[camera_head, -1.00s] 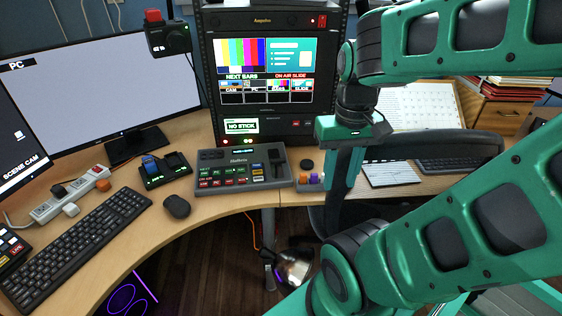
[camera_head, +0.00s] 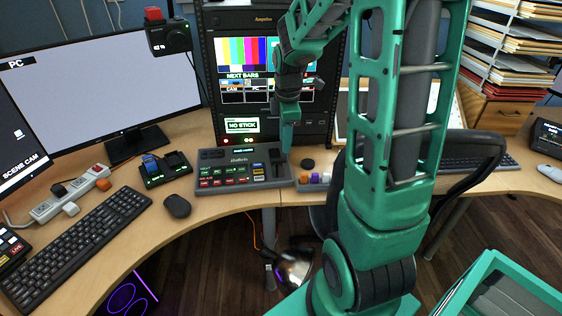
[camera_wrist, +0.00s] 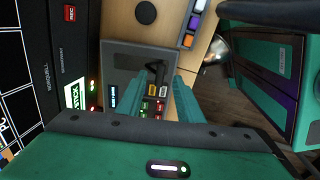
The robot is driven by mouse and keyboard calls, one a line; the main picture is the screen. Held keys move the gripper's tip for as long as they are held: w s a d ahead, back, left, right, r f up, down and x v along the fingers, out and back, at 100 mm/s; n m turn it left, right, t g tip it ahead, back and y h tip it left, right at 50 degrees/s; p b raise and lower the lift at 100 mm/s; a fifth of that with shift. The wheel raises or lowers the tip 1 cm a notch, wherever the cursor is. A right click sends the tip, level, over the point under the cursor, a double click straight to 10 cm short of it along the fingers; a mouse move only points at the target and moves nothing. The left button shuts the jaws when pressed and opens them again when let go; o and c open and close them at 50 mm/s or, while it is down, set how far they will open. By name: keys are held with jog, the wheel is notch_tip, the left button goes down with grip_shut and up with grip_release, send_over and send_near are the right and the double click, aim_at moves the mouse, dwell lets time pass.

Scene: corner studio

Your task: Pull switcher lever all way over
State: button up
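The switcher (camera_head: 207,163) is a grey panel with rows of lit buttons on the desk in front of the equipment rack. Its black lever (camera_head: 274,158) stands at the panel's right side. My gripper (camera_head: 287,147) points down just above and behind the lever, near the panel's back right corner. In the wrist view, my gripper (camera_wrist: 162,80) has its two teal fingers apart, with lit buttons showing between them. The dark lever (camera_wrist: 154,70) shows near the fingertips there, and I cannot tell whether they touch it. The switcher (camera_wrist: 120,62) is partly hidden behind the fingers.
The rack (camera_head: 318,130) with its screens rises close behind my gripper. A black round puck (camera_head: 307,164) and a holder with coloured blocks (camera_head: 315,179) lie right of the switcher. A mouse (camera_head: 177,206) and keyboard (camera_head: 80,240) are to the left. A chair (camera_head: 470,185) stands at the right.

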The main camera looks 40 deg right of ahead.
aim_at(284, 160)
jog(key=f, duration=0.6)
jog(key=w+f, duration=0.1)
jog(key=f, duration=0.2)
jog(key=shift+d+f, duration=0.3)
jog(key=shift+c, duration=0.2)
